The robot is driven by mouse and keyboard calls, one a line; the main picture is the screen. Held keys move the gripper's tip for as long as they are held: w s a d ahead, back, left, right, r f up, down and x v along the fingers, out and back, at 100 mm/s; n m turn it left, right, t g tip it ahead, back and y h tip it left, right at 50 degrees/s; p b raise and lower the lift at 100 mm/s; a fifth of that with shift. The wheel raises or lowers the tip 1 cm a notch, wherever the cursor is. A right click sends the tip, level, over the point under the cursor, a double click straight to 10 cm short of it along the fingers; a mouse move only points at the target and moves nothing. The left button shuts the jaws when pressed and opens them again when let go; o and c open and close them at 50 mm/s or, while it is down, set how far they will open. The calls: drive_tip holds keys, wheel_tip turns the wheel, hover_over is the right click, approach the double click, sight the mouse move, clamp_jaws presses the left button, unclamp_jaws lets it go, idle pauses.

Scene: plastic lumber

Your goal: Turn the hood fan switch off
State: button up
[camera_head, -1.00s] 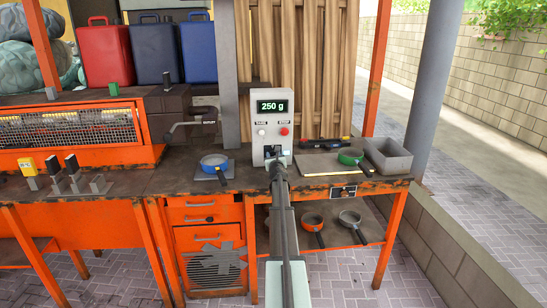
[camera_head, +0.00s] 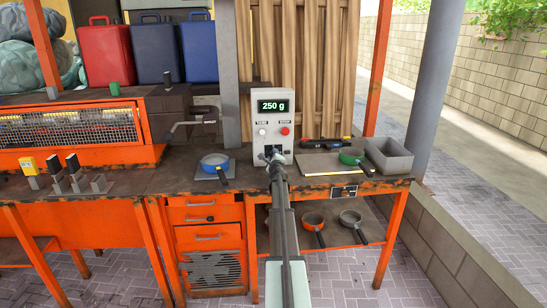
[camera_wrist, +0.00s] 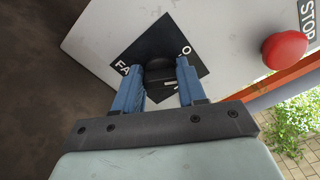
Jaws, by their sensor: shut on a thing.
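A grey control box (camera_head: 272,112) stands on the bench, with a display reading "250 g", a white button and a red STOP button. The fan switch, a black knob (camera_wrist: 158,70) on a black diamond label with partly hidden lettering, shows in the wrist view. My gripper (camera_head: 272,154) is at the lower front of the box and covers most of the switch in the head view. In the wrist view, the two blue fingers of my gripper (camera_wrist: 160,84) are shut on the switch, one on each side. The switch's exact position is hard to tell.
The red STOP button (camera_wrist: 284,49) is close to the right of my fingers. A blue pan (camera_head: 215,161) lies left of the box. A green pan (camera_head: 350,156) and a grey bin (camera_head: 388,155) are to the right. A wooden panel (camera_head: 315,60) stands behind.

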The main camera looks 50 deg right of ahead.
drive_tip(key=n, duration=0.5)
drive_tip(key=shift+f+n, duration=0.15)
drive_tip(key=shift+n, duration=0.15)
idle(0.5)
drive_tip(key=o, duration=1.1)
drive_tip(key=shift+c, duration=0.2)
drive_tip(key=shift+a, duration=0.1)
drive_tip(key=v, duration=1.3)
drive_tip(key=shift+s+a, duration=0.25)
drive_tip(key=shift+s, duration=0.05)
